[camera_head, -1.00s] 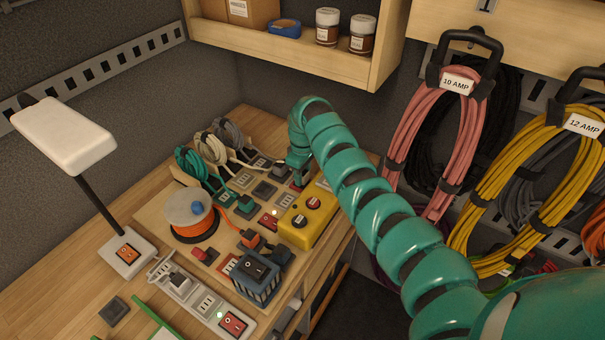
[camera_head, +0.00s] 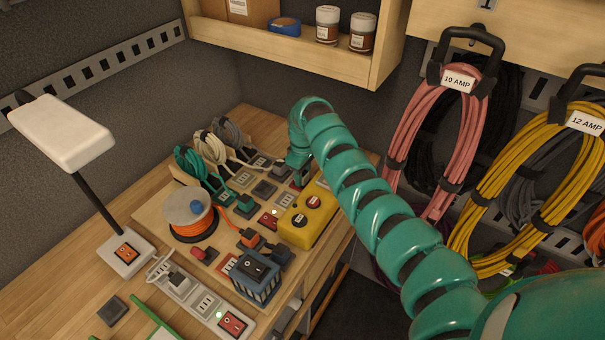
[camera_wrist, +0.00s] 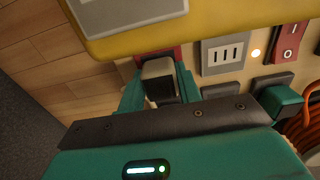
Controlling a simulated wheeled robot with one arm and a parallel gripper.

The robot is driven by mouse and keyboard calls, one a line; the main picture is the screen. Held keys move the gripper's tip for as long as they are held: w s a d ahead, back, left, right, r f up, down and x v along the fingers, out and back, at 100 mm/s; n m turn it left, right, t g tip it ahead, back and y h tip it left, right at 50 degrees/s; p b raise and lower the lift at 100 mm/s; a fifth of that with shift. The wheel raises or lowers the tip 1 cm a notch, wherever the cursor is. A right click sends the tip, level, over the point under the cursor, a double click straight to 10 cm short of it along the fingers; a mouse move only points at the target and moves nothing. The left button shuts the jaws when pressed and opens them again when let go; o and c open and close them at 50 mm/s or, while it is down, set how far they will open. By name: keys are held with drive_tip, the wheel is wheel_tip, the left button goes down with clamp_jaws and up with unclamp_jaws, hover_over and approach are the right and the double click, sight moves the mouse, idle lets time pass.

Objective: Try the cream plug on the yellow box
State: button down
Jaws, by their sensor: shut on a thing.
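In the head view my gripper (camera_head: 298,176) is at the box's far end, and my arm hides the plug.
A cream cord (camera_head: 211,147) lies between teal and grey coils at the back. An orange cord reel (camera_head: 190,214), a blue-grey switch box (camera_head: 257,275) and a white power strip (camera_head: 205,303) crowd the board. Pink (camera_head: 398,150) and yellow cords hang at the right.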

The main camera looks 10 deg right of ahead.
drive_tip(key=shift+f, duration=0.3)
drive_tip(key=c, duration=0.9)
unclamp_jaws()
wheel_tip(320, 180, up, 17)
drive_tip(key=b, duration=0.5)
drive_tip(key=shift+r+b, duration=0.2)
drive_tip(key=shift+b, duration=0.15)
